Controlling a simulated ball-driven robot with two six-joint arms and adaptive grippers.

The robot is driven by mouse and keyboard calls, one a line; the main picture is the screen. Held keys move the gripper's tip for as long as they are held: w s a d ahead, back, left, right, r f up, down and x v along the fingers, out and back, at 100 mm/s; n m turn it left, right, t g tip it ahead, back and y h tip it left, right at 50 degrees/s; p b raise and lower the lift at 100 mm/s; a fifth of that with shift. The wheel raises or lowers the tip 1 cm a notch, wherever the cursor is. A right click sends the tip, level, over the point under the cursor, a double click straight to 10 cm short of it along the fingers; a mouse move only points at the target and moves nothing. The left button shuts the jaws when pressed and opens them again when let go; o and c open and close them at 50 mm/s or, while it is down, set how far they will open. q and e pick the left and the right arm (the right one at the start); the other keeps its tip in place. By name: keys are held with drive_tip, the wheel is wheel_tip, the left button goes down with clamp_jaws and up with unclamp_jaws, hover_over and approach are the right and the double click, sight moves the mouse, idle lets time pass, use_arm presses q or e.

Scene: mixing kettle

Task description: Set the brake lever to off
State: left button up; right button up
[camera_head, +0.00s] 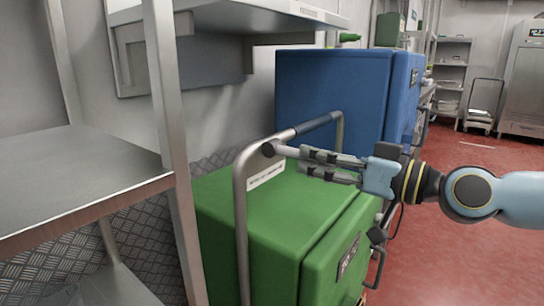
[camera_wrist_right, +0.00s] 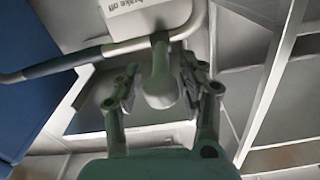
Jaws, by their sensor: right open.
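The brake lever (camera_wrist_right: 160,78) is a pale grey stub with a rounded end on the metal push handle (camera_wrist_right: 188,30), and it lies between my right fingers in the wrist view. I cannot tell whether a finger touches the lever. A white label (camera_wrist_right: 133,14) reading "brake off" is beside the lever. My left gripper is out of view.
A green box (camera_head: 265,235) is below my right gripper, and a blue box (camera_head: 330,95) stands behind it. A metal shelf rack (camera_head: 85,185) is close on the left. The red floor (camera_head: 455,250) is open to the right.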

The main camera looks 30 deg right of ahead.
drive_tip(key=shift+r+p+x, duration=0.2)
drive_tip(key=shift+p+x, duration=0.1)
drive_tip(key=shift+x, duration=0.8)
drive_tip(key=shift+f, duration=0.15)
drive_tip(key=shift+w+a, duration=0.3)
drive_tip(key=shift+w, duration=0.2)
clamp_jaws()
